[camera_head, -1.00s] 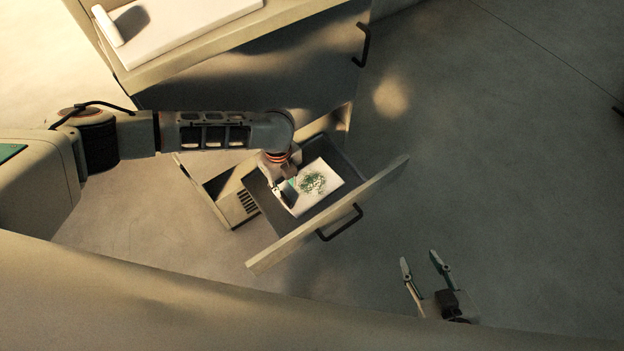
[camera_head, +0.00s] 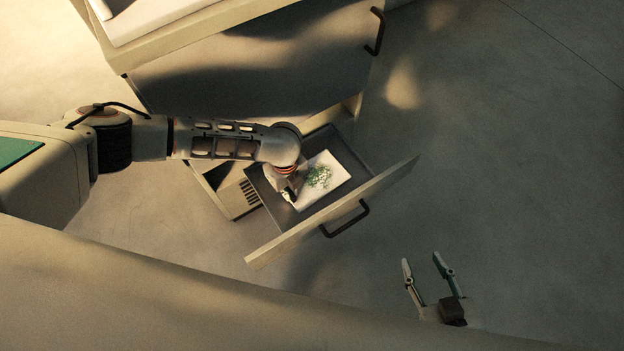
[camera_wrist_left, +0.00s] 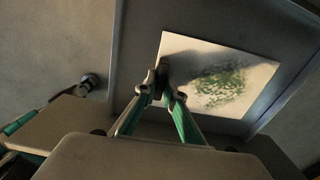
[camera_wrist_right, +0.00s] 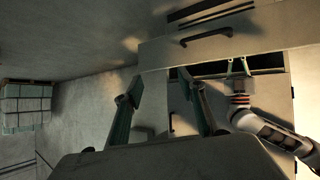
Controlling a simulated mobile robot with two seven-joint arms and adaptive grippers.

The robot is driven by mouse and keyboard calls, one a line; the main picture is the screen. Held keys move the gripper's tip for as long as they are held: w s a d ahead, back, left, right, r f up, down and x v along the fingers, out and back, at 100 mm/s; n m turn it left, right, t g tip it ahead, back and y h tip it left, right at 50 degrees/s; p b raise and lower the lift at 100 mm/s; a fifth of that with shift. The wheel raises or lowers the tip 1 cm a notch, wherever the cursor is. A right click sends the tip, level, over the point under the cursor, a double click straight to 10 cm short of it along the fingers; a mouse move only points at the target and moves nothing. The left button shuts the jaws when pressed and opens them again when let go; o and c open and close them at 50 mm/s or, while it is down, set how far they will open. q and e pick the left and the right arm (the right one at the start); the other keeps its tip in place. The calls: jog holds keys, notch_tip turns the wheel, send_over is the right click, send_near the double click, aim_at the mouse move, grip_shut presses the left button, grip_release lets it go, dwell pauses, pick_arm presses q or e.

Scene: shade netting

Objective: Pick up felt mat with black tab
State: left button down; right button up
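The felt mat (camera_head: 335,180) is a thin white sheet with a green speckled pattern, lying in the open drawer. It also shows in the left wrist view (camera_wrist_left: 255,68). I cannot make out its black tab clearly; the dark fingertips cover that edge. My left gripper (camera_head: 290,195) reaches down into the drawer at the mat's left edge. In the left wrist view its green-sided fingers (camera_wrist_left: 160,84) are drawn together on the mat's edge. My right gripper (camera_head: 426,264) is open and empty, away from the drawer at the lower right. The right wrist view shows its fingers (camera_wrist_right: 160,86) spread wide.
The drawer (camera_head: 270,248) is pulled out of a cabinet (camera_head: 255,70), its front panel and black handle (camera_head: 345,220) facing me. A vented panel (camera_head: 238,200) stands left of it. A pale stack (camera_wrist_right: 25,106) is at the far left in the right wrist view. Floor at right is free.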

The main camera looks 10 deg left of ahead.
jog(key=shift+s+f, duration=0.25)
pick_arm(q)
jog(key=shift+r, duration=0.25)
jog(key=r+p, duration=0.1)
jog(key=r, duration=0.1)
jog(key=r+p, duration=0.1)
jog(key=r, duration=0.4)
jog(key=shift+w+r+p, duration=0.15)
jog(key=shift+w+p, duration=0.15)
jog(key=shift+p, duration=0.1)
notch_tip(320, 180, up, 12)
jog(key=p, duration=0.4)
jog(key=shift+s+r, duration=0.15)
jog(key=shift+s, duration=0.2)
pick_arm(e)
jog(key=shift+s+d+r+h, duration=0.15)
jog(key=shift+s+d+r, duration=0.15)
jog(key=shift+d, duration=0.15)
jog(key=shift+s+d+r+h, duration=0.15)
jog(key=shift+d+r, duration=0.1)
jog(key=shift+d, duration=0.2)
